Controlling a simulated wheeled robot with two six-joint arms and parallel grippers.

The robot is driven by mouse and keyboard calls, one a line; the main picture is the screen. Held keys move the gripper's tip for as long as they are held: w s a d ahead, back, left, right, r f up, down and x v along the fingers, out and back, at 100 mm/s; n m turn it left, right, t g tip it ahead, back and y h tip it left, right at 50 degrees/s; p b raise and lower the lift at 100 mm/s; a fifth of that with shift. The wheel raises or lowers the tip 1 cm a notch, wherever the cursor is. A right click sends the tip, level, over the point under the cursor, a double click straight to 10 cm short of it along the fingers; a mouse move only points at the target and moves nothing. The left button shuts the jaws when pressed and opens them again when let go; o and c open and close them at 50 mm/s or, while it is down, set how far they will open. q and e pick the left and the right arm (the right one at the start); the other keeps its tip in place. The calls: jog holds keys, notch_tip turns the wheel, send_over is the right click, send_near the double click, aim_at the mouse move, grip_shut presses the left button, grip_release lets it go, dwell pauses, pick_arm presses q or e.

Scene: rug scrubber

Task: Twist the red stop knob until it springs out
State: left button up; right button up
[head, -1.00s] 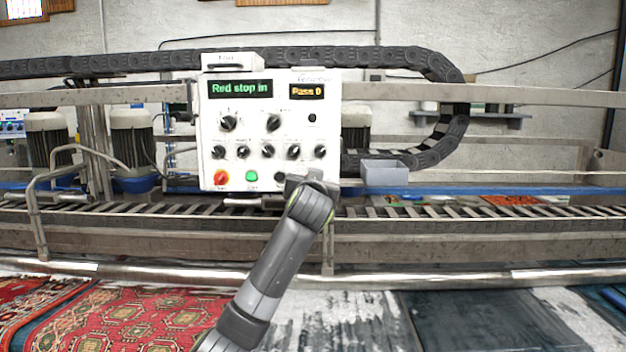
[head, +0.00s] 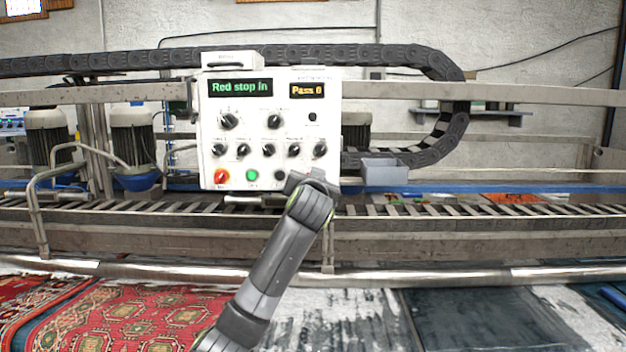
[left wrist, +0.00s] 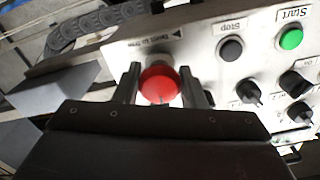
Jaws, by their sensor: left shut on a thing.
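The red stop knob (left wrist: 159,86) is a round red cap at the corner of the white control panel (head: 325,105), close to the grey Stop button (left wrist: 231,49) in the left wrist view. My left gripper (left wrist: 160,78) is shut on the knob, one finger on each side of it. In the head view my left gripper (head: 312,180) is at the panel's lower right corner and hides the knob. The panel's green display (head: 240,87) reads "Red stop in". My right gripper is not in view.
A slatted conveyor (head: 440,211) runs below.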

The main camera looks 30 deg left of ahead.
pick_arm(q)
jog(key=m+p, duration=0.2)
jog(key=m, duration=0.2)
jog(key=shift+r+p, duration=0.15)
jog(key=shift+p, duration=0.15)
jog(key=shift+s+m+p, duration=0.1)
jog(key=shift+m+p, duration=0.45)
jog(key=shift+m, duration=0.65)
jog(key=o, duration=1)
jog(key=b+v, duration=0.6)
jog(key=v, duration=1.1)
jog(key=shift+s, duration=0.1)
